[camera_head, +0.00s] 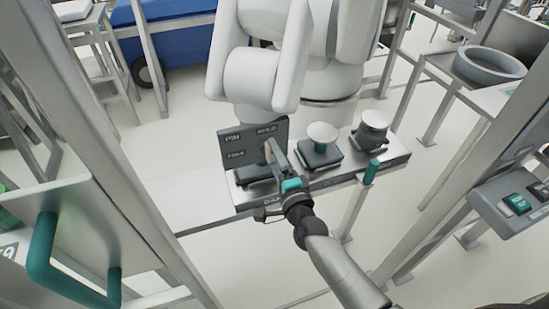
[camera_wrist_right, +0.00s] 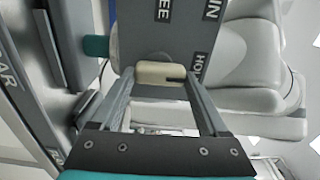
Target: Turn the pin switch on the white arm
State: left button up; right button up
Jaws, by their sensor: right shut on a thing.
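The white arm (camera_head: 262,75) stands at the top middle of the head view, and its white casing (camera_wrist_right: 245,60) fills the right of the right wrist view. A grey panel (camera_head: 236,147) with printed labels is at its lower end; the panel (camera_wrist_right: 182,30) also shows in the wrist view. The cream pin switch (camera_wrist_right: 160,72) sits on the panel. My right gripper (camera_head: 272,152) reaches the panel from the front, its fingers (camera_wrist_right: 158,85) shut on the pin switch, one on each side. My left gripper is not in view.
A grey bench (camera_head: 330,176) below the panel carries round-topped parts (camera_head: 322,133) on dark bases. A teal handle (camera_head: 42,262) is on a panel at the lower left. A control box (camera_head: 515,205) with buttons is at the right. Metal posts stand on both sides.

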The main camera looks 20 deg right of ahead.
dwell(0.6)
jog(key=o, duration=1.2)
jog(key=shift+o, duration=0.2)
jog(key=shift+s, duration=0.1)
jog(key=s, duration=1.5)
jog(key=shift+d, duration=0.25)
